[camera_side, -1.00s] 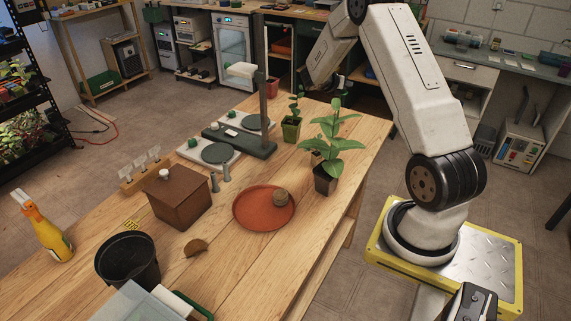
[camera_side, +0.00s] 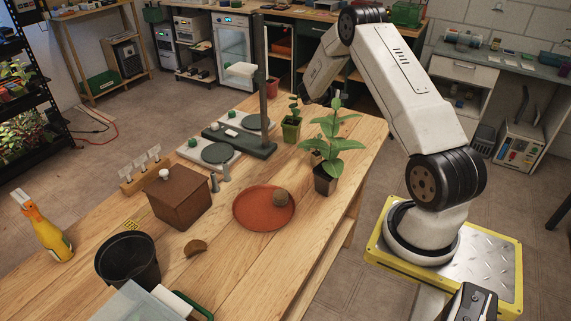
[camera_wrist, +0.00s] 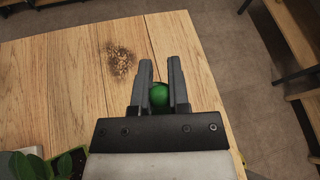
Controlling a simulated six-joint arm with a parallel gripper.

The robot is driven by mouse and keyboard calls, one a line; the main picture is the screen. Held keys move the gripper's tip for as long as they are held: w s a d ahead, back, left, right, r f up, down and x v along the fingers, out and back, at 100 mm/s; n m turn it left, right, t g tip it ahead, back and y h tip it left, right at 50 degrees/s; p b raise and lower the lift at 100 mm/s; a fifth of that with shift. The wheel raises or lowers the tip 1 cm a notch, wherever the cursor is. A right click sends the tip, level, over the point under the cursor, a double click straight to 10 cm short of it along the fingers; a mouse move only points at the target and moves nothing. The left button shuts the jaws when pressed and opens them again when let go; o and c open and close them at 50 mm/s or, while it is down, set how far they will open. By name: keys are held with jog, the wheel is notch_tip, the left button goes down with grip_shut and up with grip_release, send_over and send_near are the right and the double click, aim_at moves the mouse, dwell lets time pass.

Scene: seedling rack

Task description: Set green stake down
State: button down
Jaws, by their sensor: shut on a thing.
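The green stake (camera_wrist: 158,95) shows in the wrist view only as a rounded green end between the fingers of my gripper (camera_wrist: 160,70). The two dark fingers are shut on it, one on each side. The rest of the stake is hidden, so I cannot tell whether its lower end touches the wooden table (camera_wrist: 60,75). In the side view the wrist end of my arm is beyond the potted plants, at the far end of the table, and the stake cannot be made out there.
A small green-potted seedling (camera_side: 291,132) and a larger leafy plant (camera_side: 325,180) stand near the far end. A tall grey stand (camera_side: 263,90) rises beside them.

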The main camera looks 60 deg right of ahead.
jog(key=shift+f, duration=0.25)
jog(key=c, duration=0.6)
grip_release()
jog(key=shift+r, duration=0.15)
jog(key=shift+a+r, duration=0.1)
jog(key=shift+a, duration=0.05)
jog(key=v, duration=1.1)
jog(key=shift+a, duration=0.3)
